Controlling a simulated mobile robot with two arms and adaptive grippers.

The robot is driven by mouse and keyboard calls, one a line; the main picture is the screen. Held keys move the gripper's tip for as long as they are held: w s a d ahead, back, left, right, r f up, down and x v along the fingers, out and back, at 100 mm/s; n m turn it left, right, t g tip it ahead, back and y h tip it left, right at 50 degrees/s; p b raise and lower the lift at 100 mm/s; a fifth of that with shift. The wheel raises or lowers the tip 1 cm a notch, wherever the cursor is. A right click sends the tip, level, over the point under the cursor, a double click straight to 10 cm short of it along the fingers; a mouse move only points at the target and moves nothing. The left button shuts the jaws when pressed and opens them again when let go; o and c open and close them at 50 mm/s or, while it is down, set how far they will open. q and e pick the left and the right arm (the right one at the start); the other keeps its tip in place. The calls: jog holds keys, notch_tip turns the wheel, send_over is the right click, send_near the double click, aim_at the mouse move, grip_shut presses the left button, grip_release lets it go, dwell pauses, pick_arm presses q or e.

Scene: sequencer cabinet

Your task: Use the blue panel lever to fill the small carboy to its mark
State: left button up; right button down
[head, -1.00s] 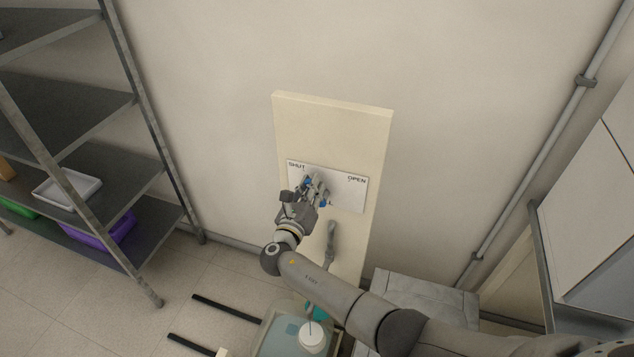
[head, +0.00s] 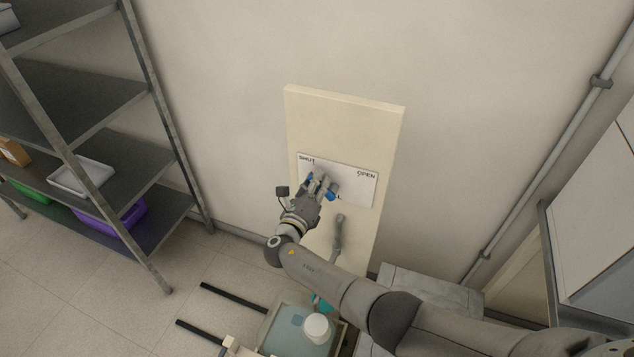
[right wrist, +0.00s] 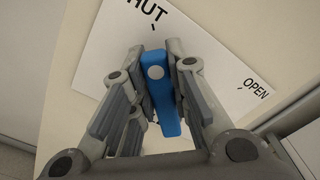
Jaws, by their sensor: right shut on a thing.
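The blue lever (head: 332,190) is on a white plate (head: 355,185) marked SHUT and OPEN. My right gripper (head: 318,184) is shut on it and hides part of it. In the right wrist view the lever (right wrist: 166,105) lies between the fingers of the gripper (right wrist: 158,75), its upper end pointing roughly toward the SHUT tick. A pale, translucent container with a white round top (head: 316,326), apparently the small carboy, stands at the bottom of the head view. Its mark and fill level cannot be made out. My left gripper is not in view.
A cream panel (head: 345,110) carries the plate, with a grey spout (head: 338,235) below it. A teal piece (head: 321,302) shows by the container. A metal shelf rack (head: 150,175) stands left. A grey box (head: 430,290) and a cabinet stand right.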

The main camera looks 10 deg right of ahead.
jog(key=c, duration=1.4)
grip_release()
jog(key=shift+o, duration=0.2)
jog(key=v, duration=1.2)
jog(key=shift+a+f, duration=0.1)
jog(key=shift+f, duration=0.05)
